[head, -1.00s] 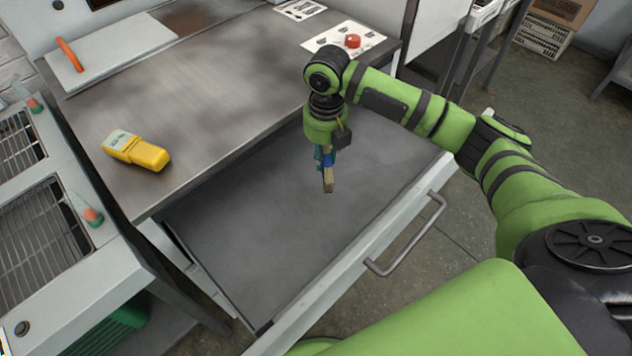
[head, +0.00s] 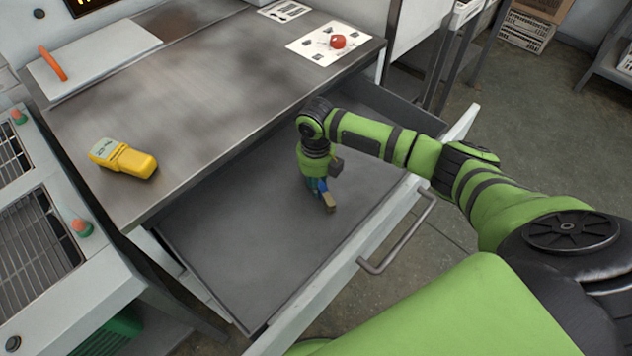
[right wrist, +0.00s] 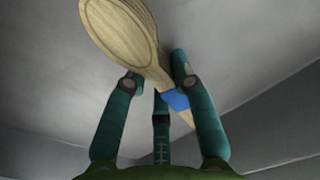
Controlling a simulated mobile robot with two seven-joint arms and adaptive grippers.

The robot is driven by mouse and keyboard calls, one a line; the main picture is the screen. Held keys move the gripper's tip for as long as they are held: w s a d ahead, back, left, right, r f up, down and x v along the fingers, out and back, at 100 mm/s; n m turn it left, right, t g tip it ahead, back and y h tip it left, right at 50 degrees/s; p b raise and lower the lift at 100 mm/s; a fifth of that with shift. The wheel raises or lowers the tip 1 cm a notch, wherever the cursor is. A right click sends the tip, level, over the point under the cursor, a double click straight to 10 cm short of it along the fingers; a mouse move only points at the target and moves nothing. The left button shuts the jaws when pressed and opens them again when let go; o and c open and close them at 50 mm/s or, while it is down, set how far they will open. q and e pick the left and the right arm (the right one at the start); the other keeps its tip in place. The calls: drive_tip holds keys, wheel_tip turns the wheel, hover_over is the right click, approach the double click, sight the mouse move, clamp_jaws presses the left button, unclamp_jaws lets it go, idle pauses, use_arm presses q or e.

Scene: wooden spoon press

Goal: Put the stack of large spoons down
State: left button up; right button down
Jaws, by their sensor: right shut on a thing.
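The stack of large spoons (head: 329,203) is pale wood with a blue band around it. My right gripper (head: 319,185) is shut on the stack inside the open drawer (head: 250,245). In the right wrist view the spoon bowls (right wrist: 122,28) point up and left, and the fingers of my right gripper (right wrist: 158,85) close around the stack near the blue band. The stack is tilted. I cannot tell whether it touches the drawer floor. My left gripper is not in view.
The drawer is otherwise empty, with a grey floor and a front handle (head: 400,232).

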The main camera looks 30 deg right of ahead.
drive_tip(key=shift+f, duration=0.25)
drive_tip(key=shift+f, duration=0.1)
drive_tip(key=shift+f, duration=0.1)
drive_tip(key=c, duration=1)
unclamp_jaws()
drive_tip(key=shift+c, duration=0.2)
wheel_tip(320, 180, up, 12)
drive_tip(key=shift+r, duration=0.25)
